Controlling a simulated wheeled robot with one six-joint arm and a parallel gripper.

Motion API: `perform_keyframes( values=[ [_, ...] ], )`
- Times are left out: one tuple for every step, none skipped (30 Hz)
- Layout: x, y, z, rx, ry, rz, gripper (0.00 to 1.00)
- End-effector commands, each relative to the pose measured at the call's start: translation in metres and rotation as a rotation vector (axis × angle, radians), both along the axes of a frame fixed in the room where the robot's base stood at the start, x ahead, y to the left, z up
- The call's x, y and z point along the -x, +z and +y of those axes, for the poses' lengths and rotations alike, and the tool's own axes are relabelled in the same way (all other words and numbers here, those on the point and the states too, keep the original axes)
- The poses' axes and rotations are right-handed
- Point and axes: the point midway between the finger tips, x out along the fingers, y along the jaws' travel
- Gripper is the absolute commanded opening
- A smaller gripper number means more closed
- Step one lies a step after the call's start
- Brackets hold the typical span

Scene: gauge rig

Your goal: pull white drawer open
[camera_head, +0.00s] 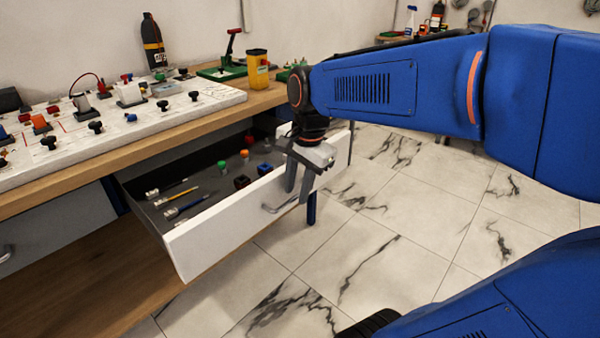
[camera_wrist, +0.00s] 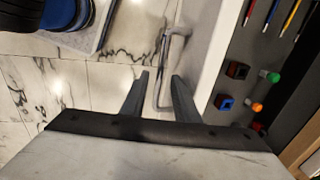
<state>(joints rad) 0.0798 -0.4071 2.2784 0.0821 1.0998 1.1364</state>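The white drawer (camera_head: 215,238) stands pulled out from under the wooden workbench, with its dark inside showing. Its grey bar handle (camera_head: 273,210) is on the front face; the wrist view shows the handle (camera_wrist: 160,62) as a bent bar beside the white drawer front (camera_wrist: 208,50). My gripper (camera_head: 296,194) hangs down at the drawer front, by the handle. In the wrist view my gripper (camera_wrist: 161,78) has its two fingers apart, one on each side of the handle bar, with gaps visible. Whether a finger touches the bar is unclear.
The drawer holds screwdriver-like tools (camera_head: 185,203) and several small coloured pieces (camera_head: 242,182). A white panel (camera_head: 110,120) with knobs and a yellow container (camera_head: 258,70) stand on the bench (camera_head: 150,145). Marble-tiled floor (camera_head: 400,220) in front of the drawer is clear.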

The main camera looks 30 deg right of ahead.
Motion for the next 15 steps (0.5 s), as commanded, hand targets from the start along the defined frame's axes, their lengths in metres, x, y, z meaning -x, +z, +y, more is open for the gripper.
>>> perform_keyframes(
  values=[
    [0.0,0.004,0.0,0.0,0.0,-0.002,0.28],
    [0.001,0.007,0.0,0.0,0.0,-0.002,0.28],
    [0.001,0.011,-0.001,0.0,0.0,-0.003,0.28],
    [0.002,0.015,-0.001,0.001,0.0,-0.004,0.28],
    [0.003,0.02,-0.001,0.0,0.0,-0.003,0.28],
    [0.004,0.027,-0.002,0.0,0.0,-0.005,0.28],
    [0.005,0.033,-0.002,0.0,0.0,-0.005,0.28],
    [0.006,0.038,-0.003,0.001,0.0,-0.004,0.28],
    [0.007,0.047,-0.003,0.0,-0.001,-0.005,0.28],
    [0.009,0.052,-0.004,0.0,-0.001,-0.004,0.28],
    [0.01,0.058,-0.004,0.0,-0.001,-0.004,0.28],
    [0.011,0.066,-0.004,0.0,-0.001,-0.004,0.28],
    [0.012,0.072,-0.005,0.0,-0.001,-0.004,0.28],
    [0.013,0.078,-0.005,0.001,-0.001,-0.003,0.28],
    [0.015,0.086,-0.005,0.0,0.0,-0.005,0.28]
  ],
)
